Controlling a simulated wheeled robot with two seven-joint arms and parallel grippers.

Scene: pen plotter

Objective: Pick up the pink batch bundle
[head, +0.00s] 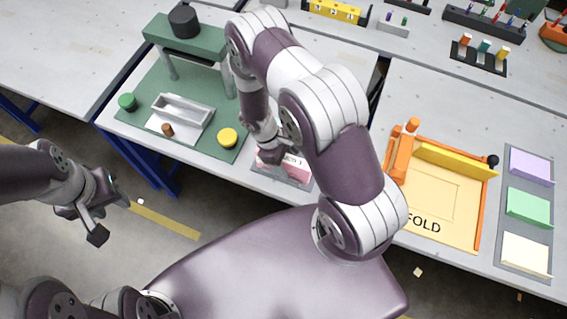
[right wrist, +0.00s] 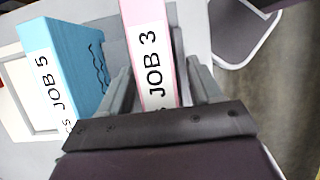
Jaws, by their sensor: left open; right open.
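The pink batch bundle, labelled JOB 3, stands in the right wrist view (right wrist: 148,45) between the two fingers of my right gripper (right wrist: 162,90). The fingers are open, one on each side of it; I cannot tell whether either touches it. In the head view a bit of the pink bundle (head: 294,164) shows beside my right gripper (head: 270,156) near the table's front edge, and my arm hides much of it. My left gripper (head: 108,214) is open and empty over the floor at the left, away from the table.
A blue bundle labelled JOB 5 (right wrist: 60,75) stands close left of the pink one. A green press station (head: 190,45) is at the left. An orange folding board (head: 445,205) and a grey tray (head: 511,235) with purple, green and cream stacks lie at the right.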

